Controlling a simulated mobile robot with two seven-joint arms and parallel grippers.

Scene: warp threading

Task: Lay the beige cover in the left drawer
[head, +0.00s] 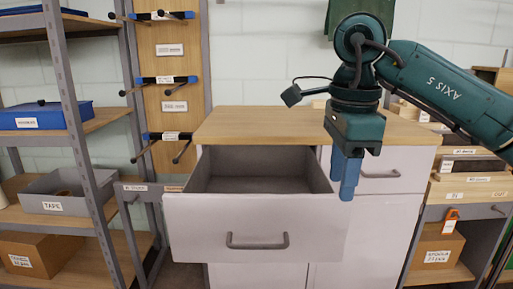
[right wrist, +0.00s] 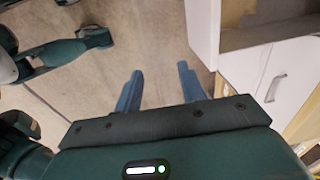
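The left drawer (head: 190,226) is pulled out from the cabinet in the head view, and its grey inside looks empty. Its pale corner also shows at the upper right of the right wrist view (right wrist: 203,32). I see no beige cover in either view. My right gripper (head: 347,190) points down by the drawer's right front corner in the head view. In the right wrist view its two blue fingers (right wrist: 160,78) stand apart with only floor between them, so it is open and empty. My left gripper does not show in the head view.
The cabinet's wooden top (head: 250,123) is clear on its left part. The right drawer (head: 395,184) is closed. A shelf rack at left holds a blue case (head: 32,116) and a grey tape bin (head: 62,192). Another bench (head: 462,212) stands at right.

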